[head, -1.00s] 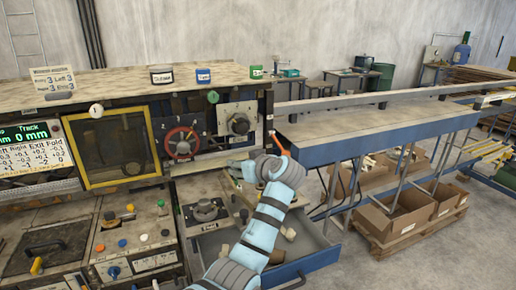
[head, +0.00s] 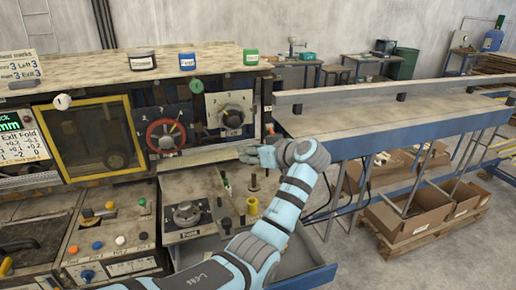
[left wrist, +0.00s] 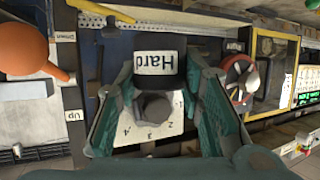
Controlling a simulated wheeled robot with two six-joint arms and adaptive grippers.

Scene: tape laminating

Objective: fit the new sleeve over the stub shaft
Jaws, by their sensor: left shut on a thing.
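My left gripper (head: 246,154) is in front of the machine, just below the dial panel. In the left wrist view its teal fingers (left wrist: 160,82) are shut on a dark piece with a white "Hard" label, which I take to be the new sleeve (left wrist: 157,64). The head view does not show the sleeve clearly. A dark upright post (head: 253,181) stands on the bench below the gripper, apart from it. I cannot tell whether this post is the stub shaft. My right gripper is not in view.
The dial (head: 232,117) and red handwheel (head: 165,136) are on the machine front. An orange handle (left wrist: 28,48) is close in the wrist view. The blue-edged table (head: 375,128) is at the right.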

